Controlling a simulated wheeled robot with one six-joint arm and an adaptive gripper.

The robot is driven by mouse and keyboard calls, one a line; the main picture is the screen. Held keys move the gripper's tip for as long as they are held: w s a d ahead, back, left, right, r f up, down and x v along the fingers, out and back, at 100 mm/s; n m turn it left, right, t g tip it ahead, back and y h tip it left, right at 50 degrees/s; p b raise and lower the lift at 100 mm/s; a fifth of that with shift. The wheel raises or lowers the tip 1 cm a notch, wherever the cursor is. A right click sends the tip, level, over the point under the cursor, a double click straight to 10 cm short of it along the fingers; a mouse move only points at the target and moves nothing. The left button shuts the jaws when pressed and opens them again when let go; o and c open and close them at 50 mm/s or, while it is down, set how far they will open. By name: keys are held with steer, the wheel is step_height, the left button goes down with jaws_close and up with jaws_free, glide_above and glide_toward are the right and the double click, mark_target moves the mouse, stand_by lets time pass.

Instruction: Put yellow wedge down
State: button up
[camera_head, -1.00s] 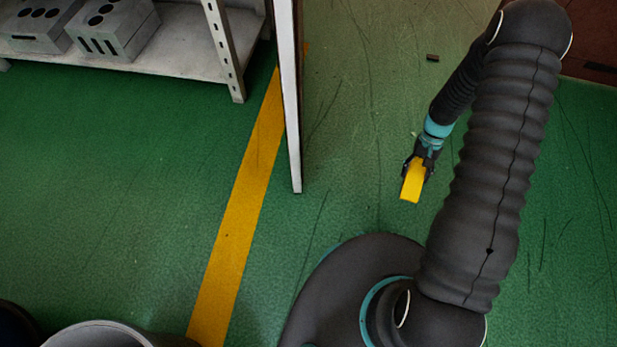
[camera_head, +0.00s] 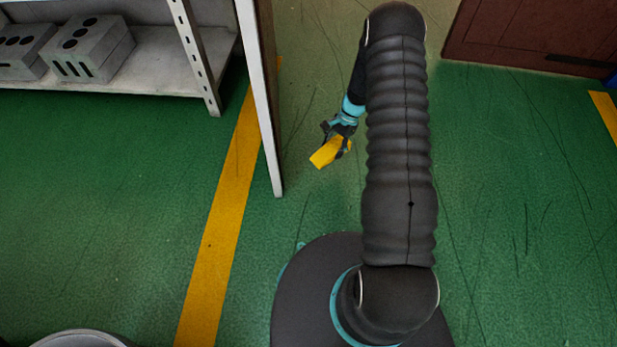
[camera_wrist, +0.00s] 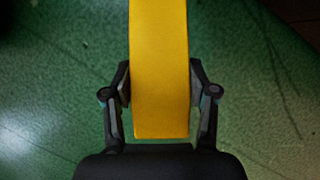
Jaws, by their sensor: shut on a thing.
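The yellow wedge (camera_head: 325,154) is in my gripper (camera_head: 338,143), above the green floor to the right of the door edge in the head view. In the wrist view the wedge (camera_wrist: 160,70) is a long yellow block between the two dark fingers (camera_wrist: 160,96). The fingers press on its two sides, and its far end runs out of the top of the picture. Only green floor shows under it. How high it is held is hard to tell.
A white upright panel (camera_head: 262,100) stands left of my gripper, beside a yellow floor line (camera_head: 215,240). A shelf (camera_head: 150,75) with grey blocks (camera_head: 95,50) is at upper left. A brown cabinet (camera_head: 535,35) is at upper right. A round grey rim (camera_head: 80,338) shows at lower left.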

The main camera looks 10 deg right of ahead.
steer(key=w+d+f+m+t+b, duration=0.1)
steer(key=w+d+f+m+t, duration=0.1)
steer(key=w+d+m, duration=0.3)
steer(key=m+b, duration=0.1)
glide_above(311, 174)
steer(key=d, duration=0.1)
steer(key=f, duration=0.6)
steer(key=shift+d+f, duration=0.2)
steer(key=shift+f, duration=0.2)
steer(key=shift+f+b, duration=0.35)
steer(key=shift+f, duration=1.65)
steer(key=shift+f, duration=0.15)
steer(key=o, duration=1.4)
steer(key=shift+c, duration=0.2)
